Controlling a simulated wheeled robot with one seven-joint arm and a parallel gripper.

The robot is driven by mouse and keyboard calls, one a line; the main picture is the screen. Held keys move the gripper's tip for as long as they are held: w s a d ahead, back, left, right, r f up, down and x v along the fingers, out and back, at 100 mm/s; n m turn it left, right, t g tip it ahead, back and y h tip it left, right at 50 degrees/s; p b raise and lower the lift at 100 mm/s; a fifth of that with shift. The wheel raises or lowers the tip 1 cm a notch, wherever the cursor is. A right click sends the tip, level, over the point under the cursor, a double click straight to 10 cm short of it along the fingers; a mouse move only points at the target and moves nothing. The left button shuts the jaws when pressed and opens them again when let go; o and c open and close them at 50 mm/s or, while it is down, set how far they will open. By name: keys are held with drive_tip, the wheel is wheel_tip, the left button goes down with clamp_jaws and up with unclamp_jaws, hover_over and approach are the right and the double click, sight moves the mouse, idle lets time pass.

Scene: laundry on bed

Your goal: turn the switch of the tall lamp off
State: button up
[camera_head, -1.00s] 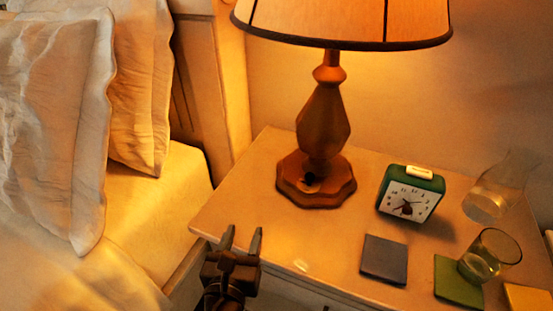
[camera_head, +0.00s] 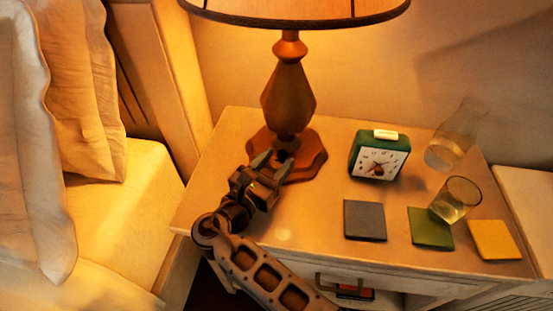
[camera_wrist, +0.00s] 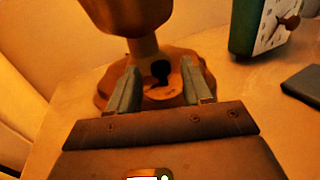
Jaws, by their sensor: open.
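The tall lamp (camera_head: 288,95) stands on the nightstand with a lit shade (camera_head: 300,8) and a wooden, faceted stem. Its octagonal base also shows in the wrist view (camera_wrist: 110,85). A small dark switch knob (camera_wrist: 161,70) sits on the front of the base. It lies between and beyond my fingertips in the wrist view. My gripper (camera_head: 272,160) is open and empty, just in front of the lamp base, pointing at it. In the head view my fingers partly hide the knob. I cannot tell whether a finger touches the base.
A green alarm clock (camera_head: 379,156) stands right of the lamp. A grey coaster (camera_head: 365,221), a green coaster (camera_head: 430,229) and a yellow coaster (camera_head: 495,240) lie along the front. A glass (camera_head: 455,199) and a clear carafe (camera_head: 454,140) are at the right. The bed (camera_head: 130,210) is at the left.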

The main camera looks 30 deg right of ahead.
drive_tip(key=shift+w+d, duration=0.25)
drive_tip(key=shift+d, duration=0.15)
drive_tip(key=shift+c, duration=0.2)
clamp_jaws()
